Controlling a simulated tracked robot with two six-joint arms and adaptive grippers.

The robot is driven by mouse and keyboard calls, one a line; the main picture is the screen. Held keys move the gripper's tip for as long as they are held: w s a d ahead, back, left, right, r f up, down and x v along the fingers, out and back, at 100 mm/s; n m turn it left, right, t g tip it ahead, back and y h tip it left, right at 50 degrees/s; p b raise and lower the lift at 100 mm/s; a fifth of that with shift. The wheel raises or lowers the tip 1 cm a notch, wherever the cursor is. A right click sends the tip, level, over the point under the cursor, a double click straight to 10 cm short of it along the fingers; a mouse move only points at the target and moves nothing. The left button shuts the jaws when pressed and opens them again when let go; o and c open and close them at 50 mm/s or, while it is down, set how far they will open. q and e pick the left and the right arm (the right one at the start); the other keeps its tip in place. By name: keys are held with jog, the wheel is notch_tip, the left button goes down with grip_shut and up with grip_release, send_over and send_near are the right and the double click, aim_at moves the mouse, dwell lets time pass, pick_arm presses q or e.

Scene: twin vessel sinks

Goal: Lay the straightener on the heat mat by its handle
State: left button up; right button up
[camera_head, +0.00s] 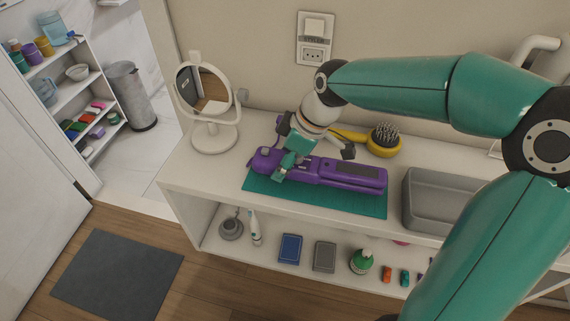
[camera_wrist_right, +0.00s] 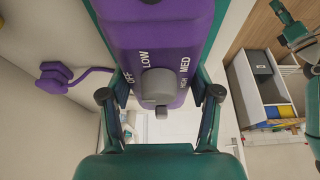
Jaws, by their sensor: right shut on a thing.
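The purple straightener (camera_head: 340,173) extends lengthwise over the teal heat mat (camera_head: 345,205) on the counter. My right gripper (camera_head: 284,166) is shut on its left end, the handle end. In the right wrist view the purple handle (camera_wrist_right: 160,35) lies between the fingers (camera_wrist_right: 160,105), with a grey dial (camera_wrist_right: 158,86) marked OFF, LOW, MED and more. I cannot tell whether the straightener touches the mat or hangs just above it. A teal part of my other arm shows at the right edge of the wrist view; its jaw state is unclear.
A round mirror (camera_head: 213,130) stands at the counter's left end. A yellow hairbrush (camera_head: 385,140) lies behind the straightener, and a grey tray (camera_head: 440,198) sits to the right of the mat. A wall socket (camera_head: 314,54) is above. The shelf below holds several small items.

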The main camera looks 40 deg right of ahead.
aim_at(306, 161)
jog(key=shift+f, duration=0.8)
jog(key=o, duration=1.5)
jog(key=shift+o, duration=0.2)
jog(key=shift+r, duration=0.1)
jog(key=v, duration=1)
jog(key=shift+s+d+r, duration=0.1)
jog(key=shift+d+r, duration=0.05)
jog(key=shift+r, duration=0.15)
jog(key=shift+s+d+r, duration=0.15)
jog(key=shift+s+r, duration=0.05)
jog(key=shift+r, duration=0.35)
